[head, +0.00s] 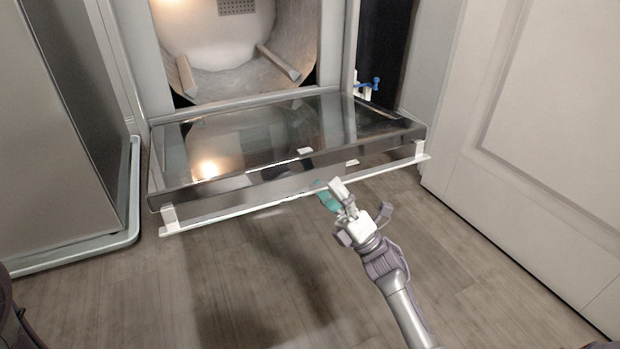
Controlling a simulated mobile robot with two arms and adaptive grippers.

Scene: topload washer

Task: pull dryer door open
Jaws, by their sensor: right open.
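The dryer door (250,135) is swung down and lies about flat in front of the dryer opening, with its glass side up. A long white handle bar (235,213) runs along its front edge. Behind it the round drum (225,75) shows with its fins. My right gripper (332,195) is open at the front edge of the door, close to the handle bar right of its middle. I cannot tell whether it touches the bar. My left gripper is not in view.
A grey appliance (60,120) with a pale base rim stands at the left. A white panelled door or cabinet front (550,140) stands at the right. Small blue-handled fittings (370,84) show in the dark gap beside the dryer. The wooden floor (180,295) in front is clear.

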